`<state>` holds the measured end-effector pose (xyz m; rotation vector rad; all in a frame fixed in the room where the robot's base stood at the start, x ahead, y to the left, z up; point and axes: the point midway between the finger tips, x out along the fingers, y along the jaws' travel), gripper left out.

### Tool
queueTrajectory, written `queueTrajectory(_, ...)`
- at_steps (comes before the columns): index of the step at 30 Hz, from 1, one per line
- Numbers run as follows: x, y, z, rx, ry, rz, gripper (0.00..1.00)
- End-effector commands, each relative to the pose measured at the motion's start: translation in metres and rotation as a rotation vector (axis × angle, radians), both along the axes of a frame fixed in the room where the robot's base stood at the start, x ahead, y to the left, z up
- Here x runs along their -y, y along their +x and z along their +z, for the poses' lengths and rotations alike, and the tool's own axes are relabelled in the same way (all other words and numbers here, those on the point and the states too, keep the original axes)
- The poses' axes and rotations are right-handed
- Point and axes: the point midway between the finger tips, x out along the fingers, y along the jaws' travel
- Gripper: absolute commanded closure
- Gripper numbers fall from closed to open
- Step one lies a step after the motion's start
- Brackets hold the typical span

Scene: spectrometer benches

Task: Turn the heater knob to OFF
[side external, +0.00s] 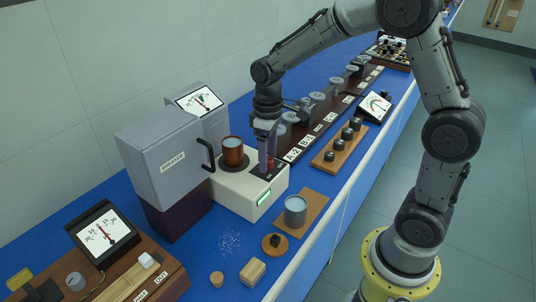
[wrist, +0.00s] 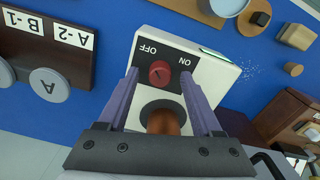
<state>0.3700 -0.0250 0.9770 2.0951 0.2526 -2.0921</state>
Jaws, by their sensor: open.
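The heater is a white box (side external: 235,190) with a lit green display on its front and a black panel on top. Its red knob (wrist: 160,74) sits on that panel, with OFF and ON printed beside it; I cannot tell surely which way its pointer faces. In the side view the knob (side external: 270,164) is partly hidden by my gripper. My gripper (wrist: 158,80) is open above the panel, its two fingers on either side of the knob in the wrist view. Contact with the knob cannot be made out. A copper-coloured beaker (side external: 233,152) stands on the heater beside my gripper.
A grey instrument (side external: 165,160) stands left of the heater. A beaker on a wooden board (side external: 318,207) and a small round block (side external: 275,244) lie in front. A dark rail labelled A-2 and B-1 (side external: 310,140) runs behind.

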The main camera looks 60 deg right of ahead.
Motion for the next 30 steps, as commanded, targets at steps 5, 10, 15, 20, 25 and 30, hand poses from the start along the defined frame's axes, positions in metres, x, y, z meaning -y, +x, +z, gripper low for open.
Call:
queueTrajectory(5, 0.000, 0.001, 0.005, 0.001, 0.000, 0.000, 0.33)
queueTrajectory(10, 0.000, 0.001, 0.029, 0.005, -0.001, 0.000, 0.33)
queueTrajectory(15, 0.000, 0.001, 0.067, 0.006, -0.001, 0.000, 0.33)
queueTrajectory(20, 0.000, 0.001, 0.100, 0.005, -0.001, 0.000, 0.33)
queueTrajectory(25, 0.000, 0.001, 0.125, 0.003, 0.000, 0.000, 0.33)
queueTrajectory(30, 0.000, 0.000, 0.137, 0.001, 0.000, 0.000, 0.33)
